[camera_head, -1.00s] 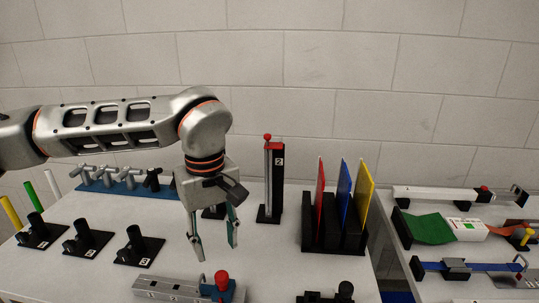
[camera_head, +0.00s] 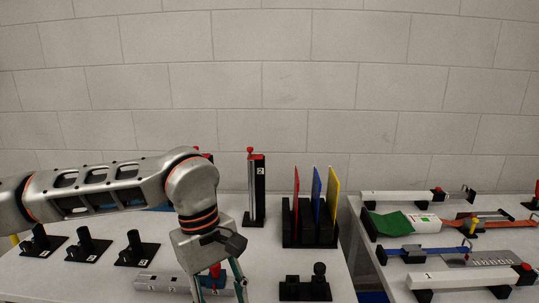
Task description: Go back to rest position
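My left arm comes in from the left in the head view, and its gripper (camera_head: 217,290) points down over the front of the left table (camera_head: 100,289). Two thin fingers stand apart, so it looks open, and I see nothing held between them. The fingertips are cut off by the bottom edge. In the picture, the fingers flank a red-knobbed blue piece (camera_head: 214,272) on a grey block (camera_head: 160,284); I cannot tell whether they touch it. My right gripper is not in view.
A rack with red, blue and yellow plates (camera_head: 310,235) and a post labelled 2 (camera_head: 258,190) stand behind and right of the gripper. Several black holders (camera_head: 137,250) line the left. A gap separates the right table, which carries slides and a green sheet (camera_head: 393,223).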

